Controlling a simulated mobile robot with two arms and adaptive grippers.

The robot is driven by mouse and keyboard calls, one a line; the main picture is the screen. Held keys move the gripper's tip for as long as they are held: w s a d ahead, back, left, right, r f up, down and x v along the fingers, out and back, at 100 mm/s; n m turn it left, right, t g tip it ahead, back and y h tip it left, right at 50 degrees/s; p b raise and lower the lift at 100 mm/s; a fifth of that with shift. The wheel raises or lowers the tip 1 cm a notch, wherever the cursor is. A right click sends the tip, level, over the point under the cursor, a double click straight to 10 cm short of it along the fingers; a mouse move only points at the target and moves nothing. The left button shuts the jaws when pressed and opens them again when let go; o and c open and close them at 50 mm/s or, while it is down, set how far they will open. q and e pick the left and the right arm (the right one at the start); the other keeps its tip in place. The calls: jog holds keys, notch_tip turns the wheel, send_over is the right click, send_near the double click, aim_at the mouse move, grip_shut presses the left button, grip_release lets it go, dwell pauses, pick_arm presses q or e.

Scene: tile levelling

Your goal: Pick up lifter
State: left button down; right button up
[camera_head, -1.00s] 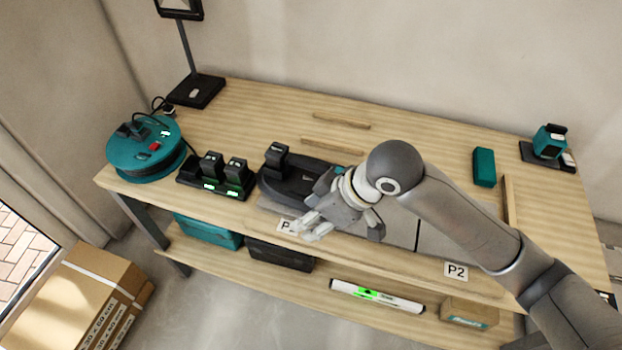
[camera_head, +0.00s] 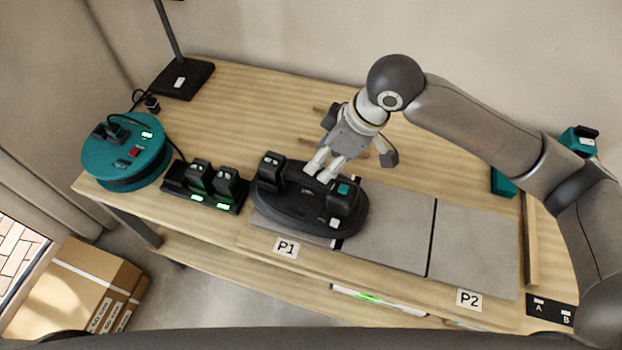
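The lifter (camera_head: 299,208) is a dark oval device with two raised black posts, one carrying a teal patch. It lies at the left end of the grey tiles, above the P1 label. My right gripper (camera_head: 318,175) reaches in from the right, with its pale fingertips pointing down at the lifter's back edge, between the two posts. A narrow gap shows between the fingers, and nothing is visibly held. Whether the fingertips touch the lifter is unclear. My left gripper is not in view.
A charger with two batteries (camera_head: 204,187) stands close left of the lifter, and a teal cable reel (camera_head: 125,155) beyond it. Grey tiles (camera_head: 390,236) lie to the right. A lamp base (camera_head: 182,79) stands at the back left. Thin wooden strips lie behind the gripper.

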aim_at(311, 177)
jog(key=x, duration=0.4)
jog(key=shift+s+a, duration=0.1)
jog(key=shift+s, duration=0.3)
jog(key=shift+w+f+p, duration=0.15)
jog(key=shift+f+p, duration=0.15)
jog(key=shift+f, duration=0.05)
jog(key=p+x, duration=0.1)
jog(key=x, duration=0.3)
jog(key=shift+w+a+f, duration=0.1)
jog(key=shift+w+f, duration=0.05)
jog(key=shift+f, duration=0.2)
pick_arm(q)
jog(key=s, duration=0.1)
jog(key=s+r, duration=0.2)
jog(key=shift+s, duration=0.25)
pick_arm(e)
jog(key=shift+f, duration=0.1)
pick_arm(q)
jog(key=shift+p, duration=0.3)
pick_arm(e)
jog(key=shift+f, duration=0.15)
grip_shut()
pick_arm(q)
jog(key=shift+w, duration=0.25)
pick_arm(e)
jog(key=shift+w, duration=0.1)
